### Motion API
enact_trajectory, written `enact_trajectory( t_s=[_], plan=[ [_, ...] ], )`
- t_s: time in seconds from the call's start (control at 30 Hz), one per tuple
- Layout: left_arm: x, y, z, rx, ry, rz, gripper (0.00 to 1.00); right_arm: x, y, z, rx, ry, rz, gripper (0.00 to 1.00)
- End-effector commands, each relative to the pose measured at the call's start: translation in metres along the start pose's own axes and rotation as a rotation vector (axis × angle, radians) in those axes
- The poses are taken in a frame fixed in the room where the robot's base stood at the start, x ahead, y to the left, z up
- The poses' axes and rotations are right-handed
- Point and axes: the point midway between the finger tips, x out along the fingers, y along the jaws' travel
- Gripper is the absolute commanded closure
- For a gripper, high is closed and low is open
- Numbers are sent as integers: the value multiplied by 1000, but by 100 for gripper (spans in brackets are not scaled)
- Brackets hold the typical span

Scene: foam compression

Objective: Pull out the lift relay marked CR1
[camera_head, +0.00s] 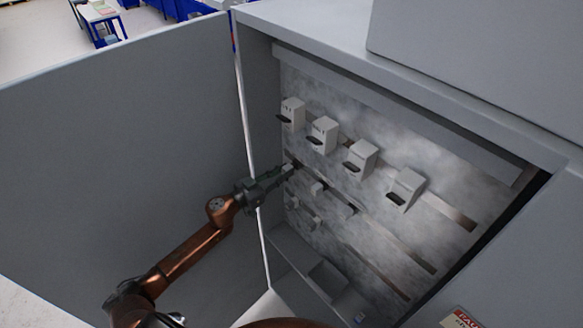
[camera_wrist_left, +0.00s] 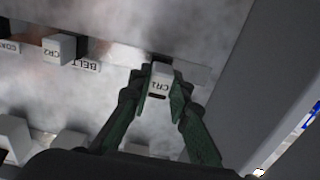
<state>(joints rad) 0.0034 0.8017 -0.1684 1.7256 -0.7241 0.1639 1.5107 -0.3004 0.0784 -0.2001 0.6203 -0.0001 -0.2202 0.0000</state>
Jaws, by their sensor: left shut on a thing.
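The relay marked CR1 (camera_wrist_left: 160,85) is a small pale block with its label facing the left wrist view. It sits at the rail on the cabinet's back panel; whether it is still seated is not clear. My left gripper (camera_head: 281,174) reaches in from the left past the open door. Its two green fingers are shut on CR1, one on each side. In the head view the fingers largely hide CR1. The relay marked CR2 (camera_wrist_left: 60,48) sits on the same rail, apart from the gripper. My right gripper is not in view.
The cabinet door (camera_head: 120,140) stands open on the left. Above the gripper is a row of larger white units with dark levers, the nearest one (camera_head: 293,113) at the left. A BELT label (camera_wrist_left: 86,65) is beside CR2. A lower row (camera_head: 305,214) holds small blocks.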

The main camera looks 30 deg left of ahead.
Motion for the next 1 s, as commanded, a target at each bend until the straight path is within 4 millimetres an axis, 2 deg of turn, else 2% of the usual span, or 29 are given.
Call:
enact_trajectory(
  t_s=[0.27,1.0],
  plan=[
    [-4,0,0,-1,-1,0,100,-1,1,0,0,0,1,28],
    [-45,0,-1,-1,0,0,100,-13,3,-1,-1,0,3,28]
  ],
)
